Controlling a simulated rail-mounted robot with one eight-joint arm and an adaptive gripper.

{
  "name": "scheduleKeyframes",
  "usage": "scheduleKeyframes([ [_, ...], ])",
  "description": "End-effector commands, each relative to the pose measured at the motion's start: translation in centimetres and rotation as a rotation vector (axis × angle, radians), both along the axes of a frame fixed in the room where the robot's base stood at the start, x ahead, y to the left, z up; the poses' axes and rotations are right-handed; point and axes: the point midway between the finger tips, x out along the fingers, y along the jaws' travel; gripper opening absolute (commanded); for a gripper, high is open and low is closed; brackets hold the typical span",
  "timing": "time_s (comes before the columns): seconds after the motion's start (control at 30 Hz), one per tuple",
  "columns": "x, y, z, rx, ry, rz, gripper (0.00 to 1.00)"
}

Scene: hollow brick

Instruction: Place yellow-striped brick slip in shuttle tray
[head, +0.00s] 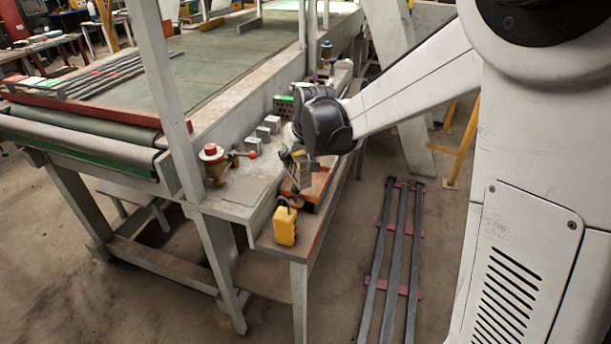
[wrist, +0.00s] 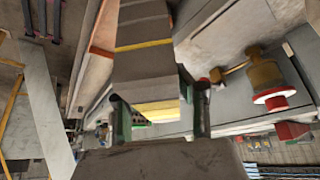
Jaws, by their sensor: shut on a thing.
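My gripper (wrist: 161,112) is shut on the yellow-striped brick slip (wrist: 145,68), a grey slab with yellow bands, one finger on each side. The slip reaches from between the fingers to the top of the wrist view. In the head view, my gripper (head: 291,160) is small and dark, above an orange-rimmed tray (head: 318,190), apparently the shuttle tray, on the narrow side bench. The wrist and distance hide most of the slip there. I cannot tell whether the slip touches the tray. An orange edge (wrist: 104,28) beside the slip in the wrist view may be its rim.
A yellow box (head: 285,226) sits at the bench's near end. A brass fitting with a red top (head: 212,160) stands on the ledge to the left, also in the wrist view (wrist: 268,78). Grey blocks (head: 268,127) stand behind. Long dark rails (head: 393,260) lie on the floor at right.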

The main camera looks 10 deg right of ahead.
Motion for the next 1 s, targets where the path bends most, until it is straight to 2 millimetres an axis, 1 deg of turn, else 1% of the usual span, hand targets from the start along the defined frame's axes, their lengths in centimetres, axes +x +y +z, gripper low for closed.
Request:
scheduleKeyframes([
  [0.03,0.8,-0.6,-0.5,0.0,0.0,-0.002,0.0],
  [0.2,3.4,-2.1,-2.3,0.001,0.0,-0.003,0.0],
  [0.4,6.3,-3.9,-4.4,-0.001,0.0,-0.003,0.0],
  [0.5,7.3,-4.5,-5.1,0.0,0.0,-0.001,0.0],
  [0.6,8.0,-4.9,-5.6,0.0,0.0,-0.002,0.0],
  [0.77,8.3,-5.1,-6.2,0.001,0.0,-0.002,0.0],
  [0.87,8.3,-5.1,-7.2,0.0,0.0,-0.001,0.0],
  [1.0,8.3,-5.0,-9.2,0.0,0.0,-0.001,0.0],
])
